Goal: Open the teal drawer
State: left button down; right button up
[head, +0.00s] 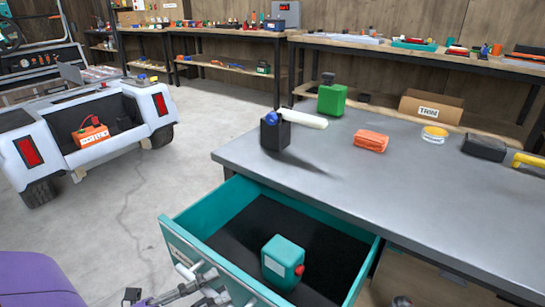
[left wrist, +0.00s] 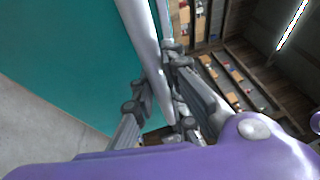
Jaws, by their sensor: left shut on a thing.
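The teal drawer (head: 196,203) stands pulled out from under the grey-topped bench, and its dark-lined inside shows. A teal canister with a red cap (head: 283,262) stands in it. My left gripper (head: 205,287) is at the drawer's front, low in the head view. It is shut on the drawer's pale bar handle (left wrist: 146,45), which runs between the fingers in the left wrist view. The teal drawer front (left wrist: 65,60) fills the left of that view. The gripper hides part of the handle. My right gripper is not in view.
The bench top (head: 330,185) holds a dark container with a blue cap (head: 274,131), a green canister (head: 332,99), an orange bundle (head: 370,141) and other items. A white cart (head: 80,140) stands at the left. Bare concrete floor lies between cart and drawer.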

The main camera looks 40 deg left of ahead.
pick_arm(q)
jog(key=shift+s, duration=2)
jog(key=c, duration=1.7)
grip_release()
jog(key=shift+c, duration=0.2)
jog(key=v, duration=1.2)
